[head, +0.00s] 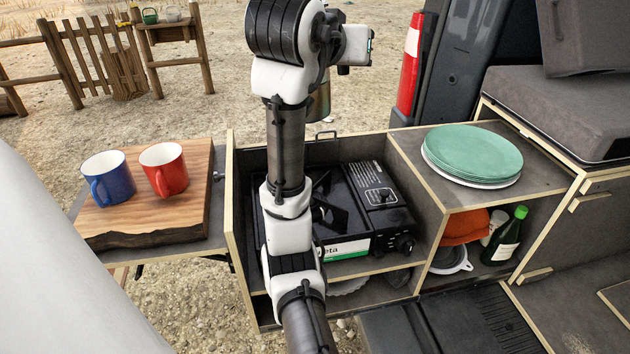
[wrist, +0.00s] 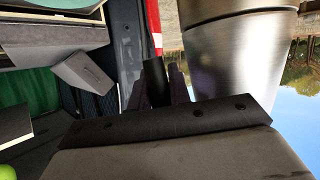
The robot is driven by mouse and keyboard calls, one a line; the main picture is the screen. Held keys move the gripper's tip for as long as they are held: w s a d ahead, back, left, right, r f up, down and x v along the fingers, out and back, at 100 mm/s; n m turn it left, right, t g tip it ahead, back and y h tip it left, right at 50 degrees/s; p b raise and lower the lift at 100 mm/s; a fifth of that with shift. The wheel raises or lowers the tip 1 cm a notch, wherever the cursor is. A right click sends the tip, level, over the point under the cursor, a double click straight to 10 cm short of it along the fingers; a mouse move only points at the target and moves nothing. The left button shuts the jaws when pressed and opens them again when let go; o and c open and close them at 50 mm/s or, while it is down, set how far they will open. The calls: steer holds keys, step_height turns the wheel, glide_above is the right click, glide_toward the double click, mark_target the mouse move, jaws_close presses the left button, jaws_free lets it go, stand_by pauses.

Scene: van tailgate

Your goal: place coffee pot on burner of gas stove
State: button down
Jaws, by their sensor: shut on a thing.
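The coffee pot is a brushed metal body that fills the upper right of the wrist view (wrist: 235,55). In the head view only a small part of the coffee pot (head: 320,103) shows behind my arm. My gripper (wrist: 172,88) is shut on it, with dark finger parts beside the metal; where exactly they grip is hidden. The pot is held up in the air, beyond and above the stove. The black gas stove (head: 375,190) sits in the open wooden compartment. Its burner (head: 325,213) is partly hidden by my arm.
A cutting board (head: 150,225) with a blue mug (head: 108,178) and a red mug (head: 164,169) is left of the stove. Green plates (head: 472,152) stand on the shelf to the right. A green bottle (head: 508,238) is below. Wooden walls edge the stove compartment.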

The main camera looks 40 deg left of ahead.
step_height(320, 180, down, 20)
steer(key=p, duration=0.1)
steer(key=shift+w+r, duration=0.15)
steer(key=shift+w, duration=0.1)
stand_by(0.5)
steer(key=shift+a, duration=0.1)
steer(key=shift+f, duration=0.65)
steer(key=c, duration=1.3)
jaws_free()
steer(key=shift+f, duration=0.2)
steer(key=shift+r, duration=0.25)
